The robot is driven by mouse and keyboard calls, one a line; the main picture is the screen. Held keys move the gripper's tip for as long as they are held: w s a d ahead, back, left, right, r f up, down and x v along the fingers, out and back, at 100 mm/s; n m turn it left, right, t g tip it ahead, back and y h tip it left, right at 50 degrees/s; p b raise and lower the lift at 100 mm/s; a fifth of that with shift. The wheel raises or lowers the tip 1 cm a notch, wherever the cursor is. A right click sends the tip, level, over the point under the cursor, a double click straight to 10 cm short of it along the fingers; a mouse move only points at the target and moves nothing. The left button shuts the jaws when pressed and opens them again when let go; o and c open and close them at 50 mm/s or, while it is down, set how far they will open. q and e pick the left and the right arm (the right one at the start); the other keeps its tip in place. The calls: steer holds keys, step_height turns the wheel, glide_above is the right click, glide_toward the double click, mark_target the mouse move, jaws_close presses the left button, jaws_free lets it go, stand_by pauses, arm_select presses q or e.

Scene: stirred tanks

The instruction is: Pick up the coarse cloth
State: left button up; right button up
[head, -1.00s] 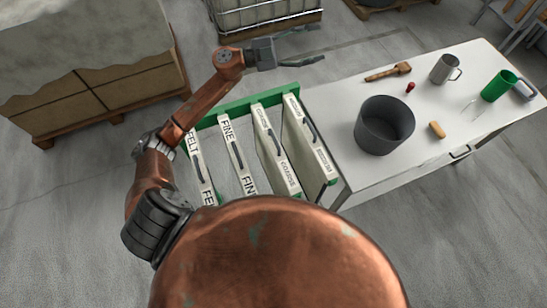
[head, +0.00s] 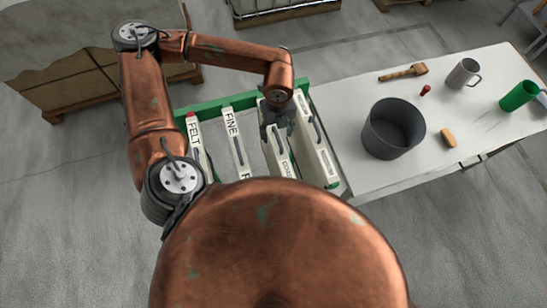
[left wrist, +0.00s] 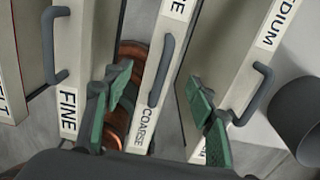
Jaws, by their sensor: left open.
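The coarse cloth (head: 283,160) is a pale, narrow framed panel standing third from the left in a green rack, with a dark handle on its top edge. In the left wrist view the coarse cloth (left wrist: 142,125) runs between my fingers, with its "COARSE" label and grey handle (left wrist: 160,72) showing. My left gripper (head: 276,122) is above this panel and hides part of it in the head view. In the left wrist view the left gripper (left wrist: 160,85) is open, its green-padded fingers on either side of the handle, apart from it. My right gripper is not in view.
Felt (head: 195,145), fine (head: 236,145) and medium (head: 318,148) panels stand close beside it in the green rack (head: 208,103). A white table (head: 350,125) to the right bears a dark pot (head: 393,130), a mallet (head: 404,73), a grey jug (head: 462,74) and a green mug (head: 517,96).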

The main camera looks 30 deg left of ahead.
mark_target(277, 161)
arm_select(q)
step_height(277, 161, down, 6)
steer(key=shift+s+d+f+p, duration=0.1)
steer(key=shift+f+p, duration=0.1)
steer(key=shift+p, duration=0.65)
steer(key=shift+f, duration=0.45)
jaws_close()
